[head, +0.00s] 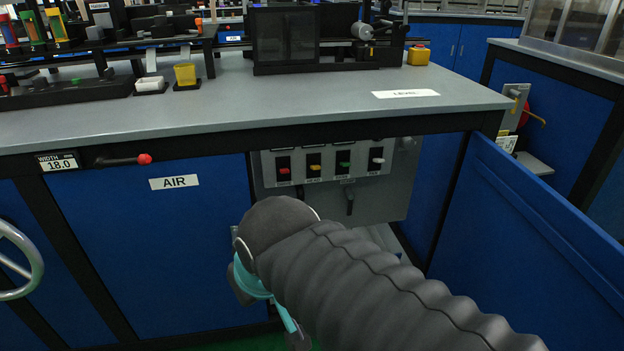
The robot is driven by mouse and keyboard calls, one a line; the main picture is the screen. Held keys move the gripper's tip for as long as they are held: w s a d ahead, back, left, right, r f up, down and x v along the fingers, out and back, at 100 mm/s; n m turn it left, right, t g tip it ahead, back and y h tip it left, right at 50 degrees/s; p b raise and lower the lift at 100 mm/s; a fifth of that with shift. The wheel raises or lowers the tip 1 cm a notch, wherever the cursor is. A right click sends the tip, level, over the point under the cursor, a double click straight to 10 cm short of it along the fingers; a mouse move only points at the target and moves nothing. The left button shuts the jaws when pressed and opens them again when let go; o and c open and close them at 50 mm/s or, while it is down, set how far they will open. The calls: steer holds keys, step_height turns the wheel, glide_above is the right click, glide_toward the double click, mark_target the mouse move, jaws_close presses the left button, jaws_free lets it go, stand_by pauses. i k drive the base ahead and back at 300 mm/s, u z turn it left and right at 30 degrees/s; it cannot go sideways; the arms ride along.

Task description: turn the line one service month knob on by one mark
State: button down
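I cannot pick out a knob marked as the line one service month knob. A grey control panel (395,185) hangs under the grey bench top, with a row of red, yellow, green and grey switches. A dark handle-like control (349,202) sits below that row; its marks are too small to read. My arm, in a black ribbed sleeve, crosses in front of the panel and hides its lower left part. Teal and dark parts of my arm show below the bend. No fingertips of my gripper can be made out.
The bench top (250,113) overhangs the panel. A blue side wall (530,240) closes the bay on the right. On the left are a blue AIR door (160,235), a red-tipped lever (125,160) and a grey handwheel (22,262).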

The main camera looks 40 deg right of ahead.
mark_target(407, 142)
steer(key=z, duration=1.75)
